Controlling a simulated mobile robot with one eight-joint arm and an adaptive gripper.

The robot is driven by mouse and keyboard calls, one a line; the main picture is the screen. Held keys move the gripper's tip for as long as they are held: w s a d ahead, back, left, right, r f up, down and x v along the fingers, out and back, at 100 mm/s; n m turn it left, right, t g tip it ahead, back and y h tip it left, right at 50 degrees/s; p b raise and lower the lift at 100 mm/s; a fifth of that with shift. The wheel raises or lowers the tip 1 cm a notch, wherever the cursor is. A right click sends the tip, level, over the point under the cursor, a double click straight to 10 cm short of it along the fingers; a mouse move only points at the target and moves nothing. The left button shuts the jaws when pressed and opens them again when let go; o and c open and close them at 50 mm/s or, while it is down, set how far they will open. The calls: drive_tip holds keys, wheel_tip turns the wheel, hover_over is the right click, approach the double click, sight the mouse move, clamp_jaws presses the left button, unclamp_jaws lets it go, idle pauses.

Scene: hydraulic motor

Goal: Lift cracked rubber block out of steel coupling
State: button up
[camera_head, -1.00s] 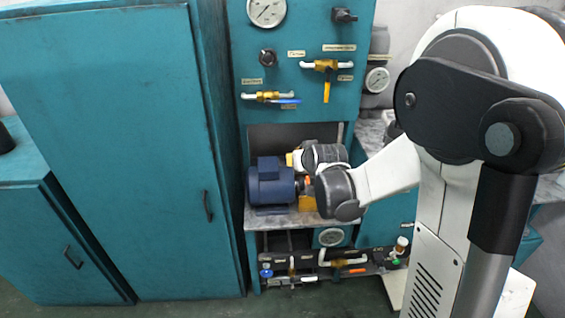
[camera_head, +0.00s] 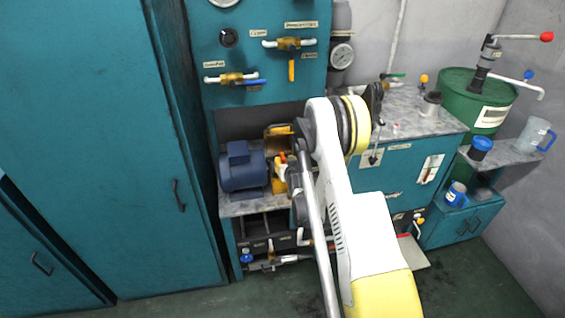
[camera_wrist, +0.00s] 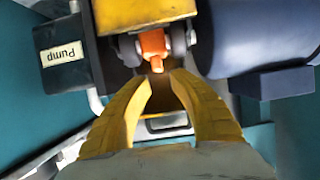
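In the wrist view an orange block (camera_wrist: 153,45), seemingly the rubber block, sits between the two grey halves of the steel coupling (camera_wrist: 127,48). Its narrow lower end sticks out toward my fingers. No cracks can be made out. My gripper (camera_wrist: 160,77) is open, its yellow fingertips just below that end with a narrow gap between them. I cannot tell whether they touch the block. In the head view a small orange patch (camera_head: 282,158) shows right of the blue motor; my arm hides most of the coupling and gripper.
The blue motor (camera_head: 241,168) stands close beside the coupling, also in the wrist view (camera_wrist: 255,35). A yellow guard (camera_wrist: 145,12) overhangs the coupling. A black box labelled "Pump" (camera_wrist: 65,60) lies on the other side. Valves and pipes (camera_head: 270,262) sit below the shelf.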

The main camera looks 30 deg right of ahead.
sight(283, 156)
drive_tip(key=b+x, duration=0.2)
drive_tip(key=x, duration=0.3)
drive_tip(key=shift+d+f+b, duration=0.15)
drive_tip(key=shift+f+b, duration=0.05)
drive_tip(key=shift+b, duration=0.15)
drive_tip(key=shift+w+d, duration=0.1)
drive_tip(key=shift+w, duration=0.4)
clamp_jaws()
